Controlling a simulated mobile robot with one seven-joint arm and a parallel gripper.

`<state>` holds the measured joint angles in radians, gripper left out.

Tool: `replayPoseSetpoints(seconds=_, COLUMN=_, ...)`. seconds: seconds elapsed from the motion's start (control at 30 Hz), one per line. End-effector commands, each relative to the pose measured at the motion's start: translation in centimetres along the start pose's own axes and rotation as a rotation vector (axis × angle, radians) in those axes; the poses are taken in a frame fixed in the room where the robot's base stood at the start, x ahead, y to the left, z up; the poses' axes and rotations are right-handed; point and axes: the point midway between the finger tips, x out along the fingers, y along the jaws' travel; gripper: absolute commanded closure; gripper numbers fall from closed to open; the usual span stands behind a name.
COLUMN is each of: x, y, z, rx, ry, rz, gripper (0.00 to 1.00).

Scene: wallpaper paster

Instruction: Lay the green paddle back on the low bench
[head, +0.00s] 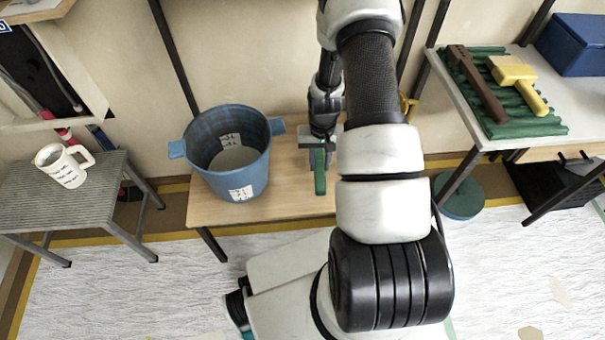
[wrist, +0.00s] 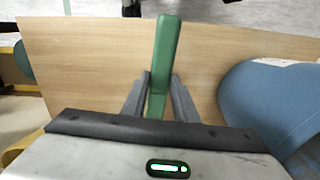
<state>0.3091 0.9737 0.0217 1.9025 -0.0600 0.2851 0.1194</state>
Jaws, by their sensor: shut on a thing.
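The green paddle (head: 320,173) is held in my gripper (head: 319,150), over the low bench (head: 285,205) and to the right of the blue bucket. In the wrist view the green paddle (wrist: 164,50) passes between the two grey fingers of my gripper (wrist: 160,88), which are shut on it. Its far end points to the top of that picture, above the wooden bench top (wrist: 85,65). I cannot tell whether the paddle touches the bench. My arm hides part of the bench in the head view.
The blue bucket (head: 232,165) stands on the bench close to the paddle, and its side shows in the wrist view (wrist: 270,100). A table at right carries a green ribbed mat (head: 545,126) with tools.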

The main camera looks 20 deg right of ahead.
Motion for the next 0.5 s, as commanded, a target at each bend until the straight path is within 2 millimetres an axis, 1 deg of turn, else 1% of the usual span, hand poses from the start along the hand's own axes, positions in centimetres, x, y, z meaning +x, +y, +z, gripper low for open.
replayPoseSetpoints(seconds=0.07, x=0.5, y=0.1, z=-0.4, rx=-0.03, ry=0.016, rz=0.0, gripper=1.0)
replayPoseSetpoints(seconds=0.37, x=0.5, y=0.1, z=-0.6, rx=-0.042, ry=0.021, rz=0.001, gripper=1.0)
replayPoseSetpoints(seconds=0.43, x=0.9, y=0.1, z=-0.5, rx=-0.041, ry=0.02, rz=0.0, gripper=1.0)
replayPoseSetpoints(seconds=0.5, x=2.0, y=0.1, z=-0.5, rx=-0.041, ry=0.019, rz=0.0, gripper=1.0)
